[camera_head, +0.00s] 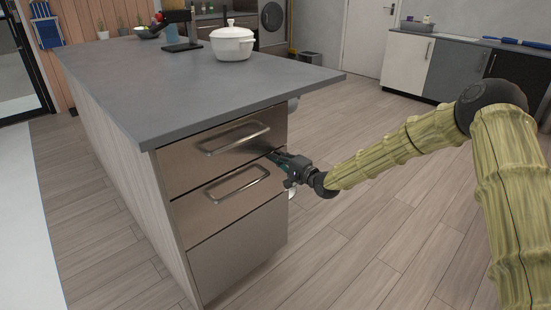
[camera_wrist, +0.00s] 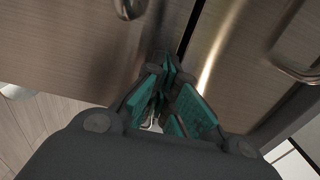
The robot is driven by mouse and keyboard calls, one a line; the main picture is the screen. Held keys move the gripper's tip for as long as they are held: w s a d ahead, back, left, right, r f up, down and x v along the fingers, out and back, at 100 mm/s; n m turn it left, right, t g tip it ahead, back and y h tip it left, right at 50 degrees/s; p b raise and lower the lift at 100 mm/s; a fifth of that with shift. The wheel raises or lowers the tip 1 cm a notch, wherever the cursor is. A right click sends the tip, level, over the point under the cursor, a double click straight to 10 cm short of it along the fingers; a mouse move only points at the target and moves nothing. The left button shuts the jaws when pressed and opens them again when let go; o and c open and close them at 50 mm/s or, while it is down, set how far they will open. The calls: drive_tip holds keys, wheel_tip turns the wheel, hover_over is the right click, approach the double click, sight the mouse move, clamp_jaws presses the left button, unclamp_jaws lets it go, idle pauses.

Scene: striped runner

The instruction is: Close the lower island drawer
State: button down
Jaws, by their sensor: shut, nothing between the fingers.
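The island (camera_head: 150,150) has a stack of metal-coloured drawer fronts under a grey top. The upper drawer (camera_head: 190,172) and the lower handled drawer (camera_head: 200,217) each have a bar handle. The lower one looks nearly flush with the island front; a small gap cannot be ruled out. My gripper (camera_head: 276,156) is at the right end of the seam between these two fronts. In the wrist view, my gripper's green-padded fingers (camera_wrist: 168,72) are shut and empty, close to the fronts beside a dark seam. Whether the tips touch is unclear.
A plain panel (camera_head: 240,255) without a visible handle lies below the lower handled drawer. A white pot (camera_head: 233,43) stands on the island top, which overhangs the drawers. Wooden floor (camera_head: 350,235) is clear in front. Cabinets (camera_head: 455,68) stand at the back right.

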drive_tip(key=shift+w+a+r, duration=0.15)
drive_tip(key=shift+a+r, duration=0.05)
drive_tip(key=shift+r, duration=0.05)
